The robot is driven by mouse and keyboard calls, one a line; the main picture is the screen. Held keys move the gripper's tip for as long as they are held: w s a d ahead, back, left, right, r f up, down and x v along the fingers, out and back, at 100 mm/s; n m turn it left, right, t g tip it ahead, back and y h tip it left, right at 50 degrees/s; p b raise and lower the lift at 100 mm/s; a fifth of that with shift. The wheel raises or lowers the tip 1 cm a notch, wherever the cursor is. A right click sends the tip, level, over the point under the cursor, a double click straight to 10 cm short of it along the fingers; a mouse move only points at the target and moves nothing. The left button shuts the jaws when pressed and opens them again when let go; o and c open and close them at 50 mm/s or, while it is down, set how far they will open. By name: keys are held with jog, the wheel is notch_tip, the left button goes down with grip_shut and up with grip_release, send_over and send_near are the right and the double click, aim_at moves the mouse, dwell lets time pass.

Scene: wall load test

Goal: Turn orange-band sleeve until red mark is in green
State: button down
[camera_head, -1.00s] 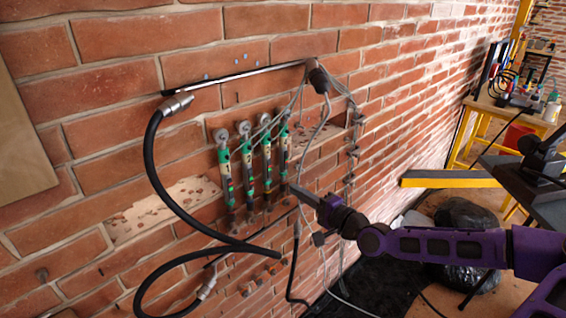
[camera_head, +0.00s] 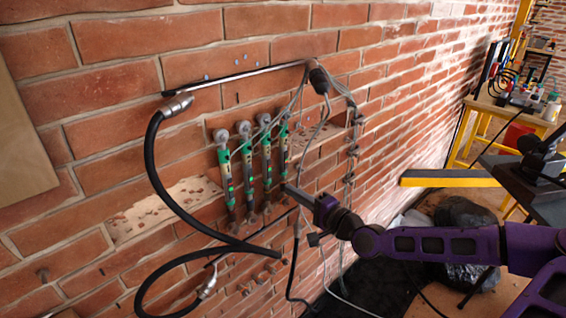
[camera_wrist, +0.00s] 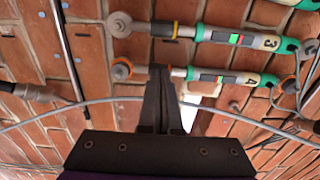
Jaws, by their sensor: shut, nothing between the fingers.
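In the wrist view, the cylinder labelled 4 (camera_wrist: 245,80) runs across the wall, with green ends and a small window (camera_wrist: 206,77) whose colours are too small to tell apart surely. An orange ring (camera_wrist: 122,68) shows at its left end. My gripper (camera_wrist: 160,70) is shut and empty, its fingertips over the rod part between ring and body; they hide that stretch, and I cannot tell whether they touch it. Any orange band on the sleeve there is hidden. In the head view my gripper (camera_head: 288,188) is by the lower end of the rightmost cylinder (camera_head: 283,148).
Cylinder 3 (camera_wrist: 245,39), with a yellow band (camera_wrist: 175,30) and a green window with red, lies just above in the wrist view. Grey cables loop around the cylinders. A thick black hose (camera_head: 150,165) hangs to the left. A yellow-edged beam (camera_head: 450,180) is at right.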

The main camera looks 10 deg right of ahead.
jog(key=shift+w+a, duration=0.1)
jog(key=shift+w, duration=0.05)
jog(key=shift+w+d, duration=0.15)
jog(key=shift+d, duration=0.1)
dwell(0.3)
jog(key=shift+d, duration=0.1)
jog(key=shift+s+d, duration=0.15)
jog(key=shift+s, duration=0.25)
jog(key=shift+a, duration=0.3)
dwell(0.4)
jog(key=shift+w+a, duration=0.2)
jog(key=shift+w, duration=0.1)
dwell(0.5)
